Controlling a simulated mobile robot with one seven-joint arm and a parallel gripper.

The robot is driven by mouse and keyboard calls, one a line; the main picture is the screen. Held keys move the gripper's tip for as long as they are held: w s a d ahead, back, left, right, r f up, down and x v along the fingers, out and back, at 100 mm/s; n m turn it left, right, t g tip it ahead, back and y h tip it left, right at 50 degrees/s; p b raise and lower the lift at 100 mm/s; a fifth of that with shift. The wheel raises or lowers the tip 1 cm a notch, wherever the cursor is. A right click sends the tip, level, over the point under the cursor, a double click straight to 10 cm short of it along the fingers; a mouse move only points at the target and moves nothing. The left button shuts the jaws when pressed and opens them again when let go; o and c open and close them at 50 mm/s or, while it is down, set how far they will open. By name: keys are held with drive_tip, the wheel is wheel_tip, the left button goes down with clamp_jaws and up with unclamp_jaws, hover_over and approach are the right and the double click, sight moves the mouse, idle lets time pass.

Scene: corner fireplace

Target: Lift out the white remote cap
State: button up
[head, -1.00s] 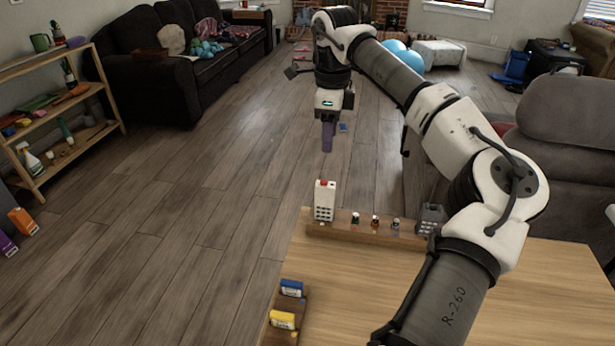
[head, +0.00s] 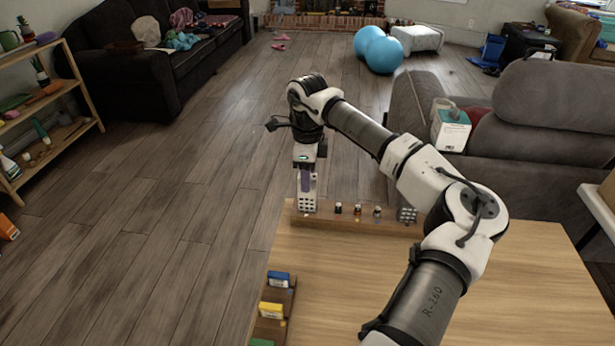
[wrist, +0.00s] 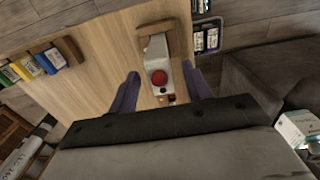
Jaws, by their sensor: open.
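The white remote (head: 307,207) stands upright at the left end of a wooden rack (head: 350,226) on the table's far edge. The wrist view shows its round red top (wrist: 159,78) and pale body (wrist: 157,46). My gripper (head: 305,187) points down just above the remote and hides its upper part in the head view. In the wrist view the purple fingers (wrist: 160,73) are apart, one on each side of the red top, with gaps visible. No contact shows.
Several small bottles (head: 357,209) and a grey keyed block (head: 407,214) share the rack. Blue (head: 279,279) and yellow (head: 271,310) boxes sit in another holder at the table's left edge. The middle of the table (head: 350,275) is bare. A grey sofa (head: 545,115) stands behind.

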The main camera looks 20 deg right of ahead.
drive_tip(key=shift+f, duration=0.25)
drive_tip(key=c, duration=1)
drive_tip(key=shift+o, duration=0.2)
drive_tip(key=shift+r, duration=0.1)
